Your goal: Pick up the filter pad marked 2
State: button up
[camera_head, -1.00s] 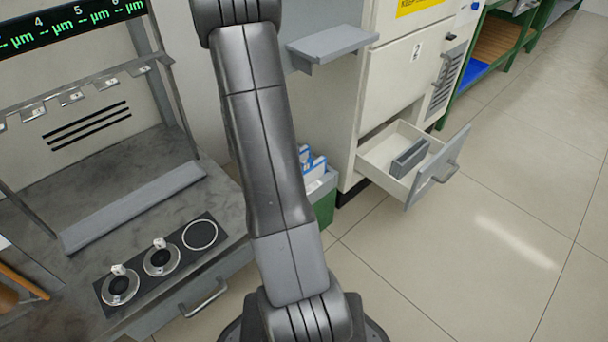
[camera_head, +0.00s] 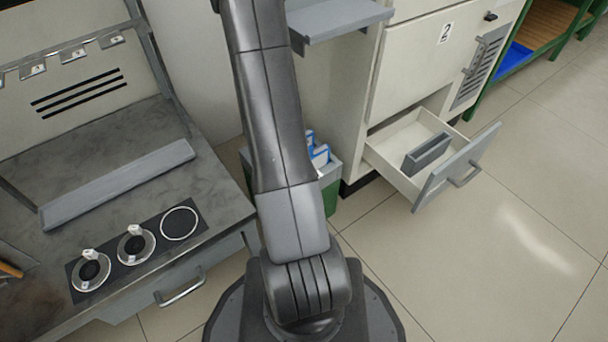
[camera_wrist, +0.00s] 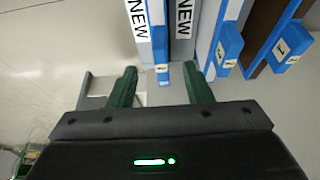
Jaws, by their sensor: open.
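My gripper (camera_wrist: 160,70) shows in the wrist view as two green fingers, spread apart. A thin blue-edged pad (camera_wrist: 160,45) lies in line with the gap between them. I cannot tell whether the fingers touch it. White-and-blue pads with small number tags (camera_wrist: 229,45) stand to its right, along with another blue-edged pad (camera_wrist: 281,45). The tag digits are too small to read surely, so I cannot tell which pad is marked 2. In the head view, blue-and-white pads (camera_head: 320,155) stand in a green and grey bin (camera_head: 330,196), partly behind my arm. My gripper is out of that view.
An open drawer (camera_head: 385,160) holding a grey block (camera_head: 426,153) juts out right of the bin, below a cabinet door labelled 2 (camera_head: 445,33). A grey shelf (camera_head: 340,16) overhangs the bin. A workbench (camera_head: 120,160) stands at left. Floor at right is clear.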

jog(key=b+x, duration=0.2)
jog(key=x, duration=0.4)
jog(key=shift+f, duration=0.3)
grip_shut()
